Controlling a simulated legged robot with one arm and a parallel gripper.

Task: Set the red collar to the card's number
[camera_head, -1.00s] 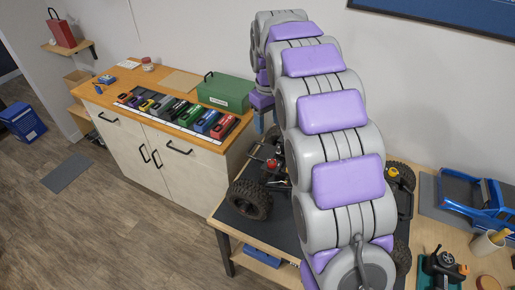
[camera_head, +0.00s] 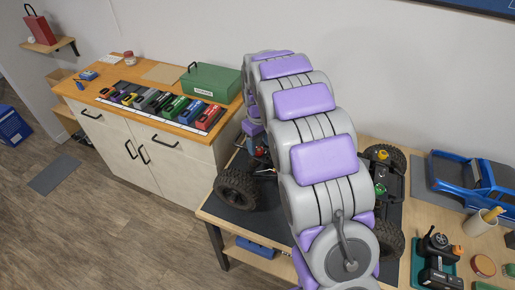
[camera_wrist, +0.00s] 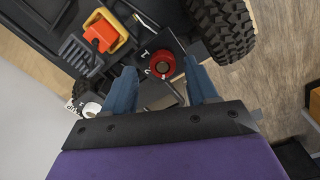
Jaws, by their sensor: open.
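The red collar (camera_wrist: 162,64) shows in the wrist view as a round red ring with a dark centre, on a dark part of the crawler with small white marks beside it. In the wrist view my gripper (camera_wrist: 162,85) is open, with one blue finger at each side just below the collar; nothing is held. The crawler (camera_head: 237,188) stands on the workbench in the head view, largely hidden behind my arm. A red spot (camera_head: 259,149) shows on it near my gripper, whose fingers are mostly hidden there. I cannot make out the card or its number.
A black tyre (camera_wrist: 222,28) is close to the right finger, and an orange-and-yellow part (camera_wrist: 103,32) lies to the left. A cabinet (camera_head: 140,150) carries a green box (camera_head: 212,80) and a row of coloured blocks. A blue body shell (camera_head: 468,186) lies at right.

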